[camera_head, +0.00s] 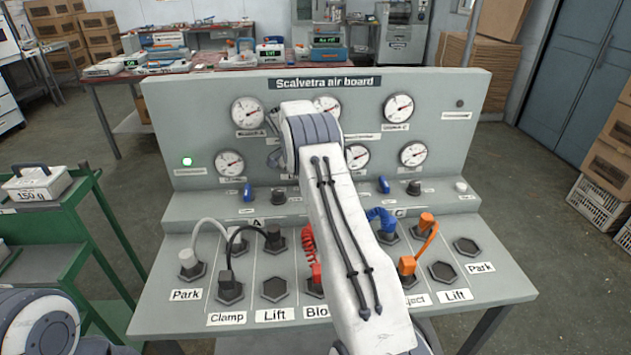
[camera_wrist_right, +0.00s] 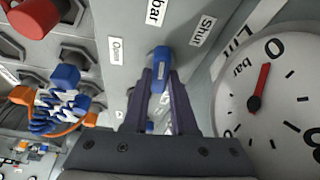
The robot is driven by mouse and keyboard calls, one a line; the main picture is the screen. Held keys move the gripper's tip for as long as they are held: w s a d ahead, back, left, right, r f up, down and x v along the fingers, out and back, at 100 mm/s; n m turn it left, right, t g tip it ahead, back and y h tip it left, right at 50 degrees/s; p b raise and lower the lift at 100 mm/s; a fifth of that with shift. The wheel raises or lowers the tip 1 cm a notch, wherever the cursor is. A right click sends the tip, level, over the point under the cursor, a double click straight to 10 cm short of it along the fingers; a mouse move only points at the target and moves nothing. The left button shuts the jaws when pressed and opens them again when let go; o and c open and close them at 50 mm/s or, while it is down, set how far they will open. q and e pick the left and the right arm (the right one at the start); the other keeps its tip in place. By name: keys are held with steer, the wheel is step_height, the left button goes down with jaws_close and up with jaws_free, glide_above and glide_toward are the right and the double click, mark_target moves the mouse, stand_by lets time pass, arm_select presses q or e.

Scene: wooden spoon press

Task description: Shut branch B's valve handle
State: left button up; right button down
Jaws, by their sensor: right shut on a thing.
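A blue valve handle (camera_wrist_right: 161,62) sits between the two dark fingers of my right gripper (camera_wrist_right: 163,85) in the right wrist view. The fingers are shut on it. A label reading Open (camera_wrist_right: 115,50) is left of the handle and one reading Shut (camera_wrist_right: 203,30) is right of it. The handle lies between them; its exact turn is unclear. In the head view my right arm hides this gripper, the handle and the middle branch of the board. Two other blue handles show there, one above A (camera_head: 248,191) and one near C (camera_head: 384,185). My left gripper is out of view.
The grey air board (camera_head: 330,84) carries several gauges; one gauge (camera_wrist_right: 270,90) is close right of my right gripper. Coloured hoses, such as an orange one (camera_head: 428,236) and a blue one (camera_head: 382,218), plug into the front. A green cart (camera_head: 40,225) stands left.

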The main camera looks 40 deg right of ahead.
stand_by(0.3)
steer(key=c, duration=0.7)
jaws_free()
steer(key=shift+r, duration=0.1)
steer(key=v, duration=1)
steer(key=shift+w+r, duration=0.1)
steer(key=shift+r, duration=0.05)
